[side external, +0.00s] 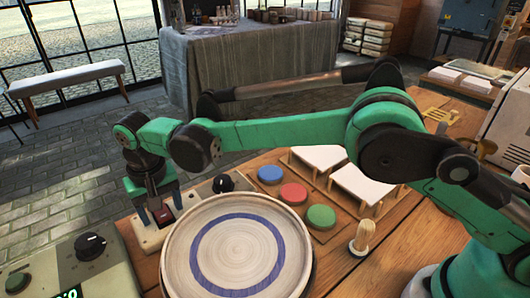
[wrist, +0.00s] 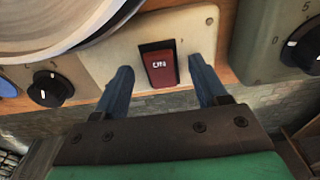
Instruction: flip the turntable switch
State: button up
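The turntable switch is a red rocker (wrist: 159,68) marked "ON", set in a pale plate (wrist: 185,28) in the wrist view. My gripper (wrist: 162,80) is open, with one dark blue finger on each side of the rocker and a gap to both. I cannot tell whether the fingertips touch the plate. In the side view my gripper (side external: 153,217) points down over the switch plate (side external: 150,238) and partly hides the rocker. The turntable carries a round plate (side external: 180,262) with a blue painted ring, just right of the switch.
A black knob (side external: 223,183) sits behind the switch. A control box (side external: 100,270) with a dial stands at the front left. Blue, red and green paint discs (side external: 293,193) and white tiles (side external: 318,157) lie behind the plate. A wooden peg (side external: 362,236) stands at right.

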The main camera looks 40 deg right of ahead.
aim_at(165, 216)
jog(key=shift+s+r, duration=0.15)
jog(key=shift+r, duration=1.25)
jog(key=shift+s+r, duration=0.1)
jog(key=shift+r, duration=1.3)
jog(key=shift+d+r, duration=0.1)
jog(key=s+d+r+t, duration=0.1)
jog(key=s+d+r, duration=0.1)
jog(key=d+r, duration=0.35)
jog(key=s+d+r+t, duration=0.1)
jog(key=d+r+t, duration=0.1)
jog(key=d, duration=0.6)
jog(key=s+d+f+t, duration=0.3)
jog(key=s+d, duration=0.8)
jog(key=s, duration=0.1)
jog(key=shift+d+f, duration=0.4)
